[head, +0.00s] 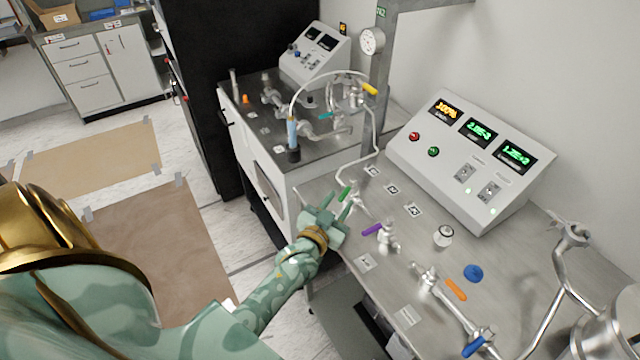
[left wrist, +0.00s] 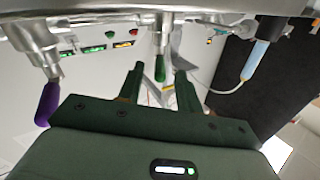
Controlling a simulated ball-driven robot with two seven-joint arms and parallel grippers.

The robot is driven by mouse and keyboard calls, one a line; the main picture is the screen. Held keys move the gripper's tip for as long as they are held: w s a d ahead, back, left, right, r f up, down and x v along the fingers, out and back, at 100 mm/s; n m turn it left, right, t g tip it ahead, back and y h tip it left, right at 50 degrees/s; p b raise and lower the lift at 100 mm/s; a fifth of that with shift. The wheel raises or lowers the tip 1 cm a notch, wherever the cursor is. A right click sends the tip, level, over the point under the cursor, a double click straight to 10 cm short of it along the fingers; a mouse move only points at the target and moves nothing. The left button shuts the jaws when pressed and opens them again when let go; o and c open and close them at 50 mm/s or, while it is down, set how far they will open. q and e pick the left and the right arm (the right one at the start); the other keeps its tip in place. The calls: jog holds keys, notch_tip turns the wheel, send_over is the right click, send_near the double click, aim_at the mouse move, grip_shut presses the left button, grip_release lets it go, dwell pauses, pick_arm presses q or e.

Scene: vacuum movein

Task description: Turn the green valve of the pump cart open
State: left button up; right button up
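The green valve handle (head: 344,194) sits on a metal valve at the left edge of the steel cart top (head: 330,182). My left gripper (head: 336,206) is right beside it, with its fingers pointing toward the handle. In the left wrist view the green handle (left wrist: 160,68) shows in the gap between the spread fingertips of my left gripper (left wrist: 159,76). The gripper is open and holds nothing; I see no clear contact with the handle. My right gripper is not in view.
A purple-handled valve (head: 372,230) stands close to my left gripper, also in the left wrist view (left wrist: 47,104). A second cart (head: 275,150) stands behind.

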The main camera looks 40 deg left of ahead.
pick_arm(q)
jog(key=s+d, duration=0.2)
jog(key=s, duration=1.1)
jog(key=shift+s+p, duration=0.15)
jog(key=shift+p, duration=0.3)
jog(key=shift+c, duration=0.3)
